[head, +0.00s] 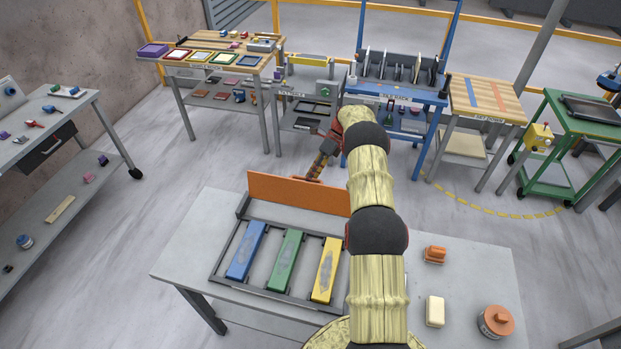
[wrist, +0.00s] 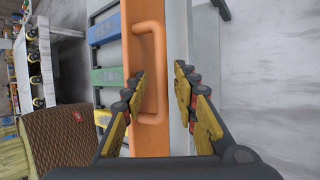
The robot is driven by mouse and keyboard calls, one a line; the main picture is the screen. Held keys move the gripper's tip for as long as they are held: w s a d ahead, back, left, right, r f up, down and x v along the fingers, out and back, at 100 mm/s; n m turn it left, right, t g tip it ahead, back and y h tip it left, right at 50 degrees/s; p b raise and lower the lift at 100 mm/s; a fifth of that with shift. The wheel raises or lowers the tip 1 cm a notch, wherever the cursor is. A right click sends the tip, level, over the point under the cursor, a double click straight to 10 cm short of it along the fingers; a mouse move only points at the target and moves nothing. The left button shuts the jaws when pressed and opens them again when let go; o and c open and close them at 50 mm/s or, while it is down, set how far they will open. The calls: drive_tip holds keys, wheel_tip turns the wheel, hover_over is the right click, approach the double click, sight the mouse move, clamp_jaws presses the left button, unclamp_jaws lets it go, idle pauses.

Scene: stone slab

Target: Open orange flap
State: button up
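The orange flap (head: 290,192) stands raised along the back edge of a dark frame on the near grey table. Its orange bar handle (wrist: 152,72) shows in the wrist view, where the flap (wrist: 133,40) runs up the middle. My gripper (head: 314,172) is at the flap's top edge, right of its middle, in the head view. In the wrist view my gripper (wrist: 160,76) is open, with one finger on each side of the handle. The left fingertips overlap the flap in the picture; I cannot tell whether they touch it.
Blue (head: 246,250), green (head: 285,258) and yellow (head: 327,268) bars lie in the dark frame (head: 222,258). An orange block (head: 435,254), a pale block (head: 435,311) and a round orange-topped container (head: 496,321) stand at the table's right. Clear floor separates this table from the back benches.

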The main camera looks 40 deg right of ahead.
drive_tip(key=shift+w+d+r, duration=0.1)
drive_tip(key=shift+r, duration=0.05)
drive_tip(key=v, duration=1.1)
drive_tip(key=shift+d+r, duration=0.3)
